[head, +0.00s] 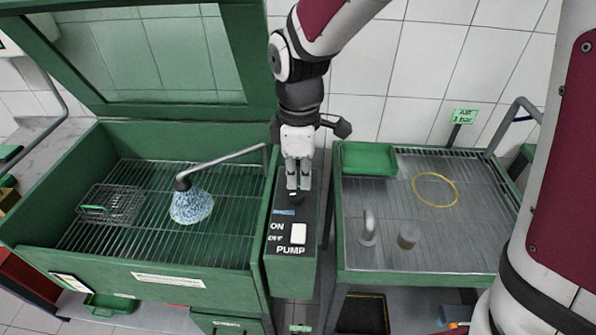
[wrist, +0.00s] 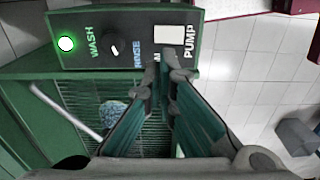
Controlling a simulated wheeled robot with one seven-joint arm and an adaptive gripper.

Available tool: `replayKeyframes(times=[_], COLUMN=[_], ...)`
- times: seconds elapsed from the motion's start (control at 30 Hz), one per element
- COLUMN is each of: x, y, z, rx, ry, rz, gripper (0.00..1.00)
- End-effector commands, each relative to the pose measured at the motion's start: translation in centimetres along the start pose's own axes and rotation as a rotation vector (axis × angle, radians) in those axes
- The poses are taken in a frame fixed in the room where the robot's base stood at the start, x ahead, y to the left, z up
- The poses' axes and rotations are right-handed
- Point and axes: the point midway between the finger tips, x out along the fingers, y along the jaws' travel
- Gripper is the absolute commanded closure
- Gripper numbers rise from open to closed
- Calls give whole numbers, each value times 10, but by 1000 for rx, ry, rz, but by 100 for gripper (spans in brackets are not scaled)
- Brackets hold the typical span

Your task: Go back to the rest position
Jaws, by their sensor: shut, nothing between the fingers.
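My gripper (head: 297,196) is shut and empty, pointing down over the dark control panel (head: 280,262) between the wash basin and the right table. In the wrist view its fingertips (wrist: 166,66) are together near the panel's edge, by the RINSE and PUMP labels. I cannot tell if they touch the panel. The panel has a white PUMP rocker switch (wrist: 169,35), a knob (wrist: 114,48) and a lit green lamp (wrist: 66,43). In the head view my gripper hides the knob and lamp.
The green wash basin (head: 160,280) has a raised lid, a wire basket (head: 112,204) and a blue-white spray (head: 191,206) under a nozzle. The right table holds a green tray (head: 368,160), a yellow ring (head: 435,189), a grey pipe-like part (head: 368,229) and a small cylinder (head: 408,237).

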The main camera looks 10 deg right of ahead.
Motion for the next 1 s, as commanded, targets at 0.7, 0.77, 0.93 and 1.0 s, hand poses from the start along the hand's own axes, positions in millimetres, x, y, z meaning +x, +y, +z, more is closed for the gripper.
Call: replayKeyframes(times=[0.7,0.77,0.93,1.0], x=[-62,-77,-114,-125], y=[-13,-20,-45,-57], z=[43,56,91,104], rx=[311,408,678,787], ry=[57,78,149,182], rz=[108,136,209,234], gripper=[100,100,100,100])
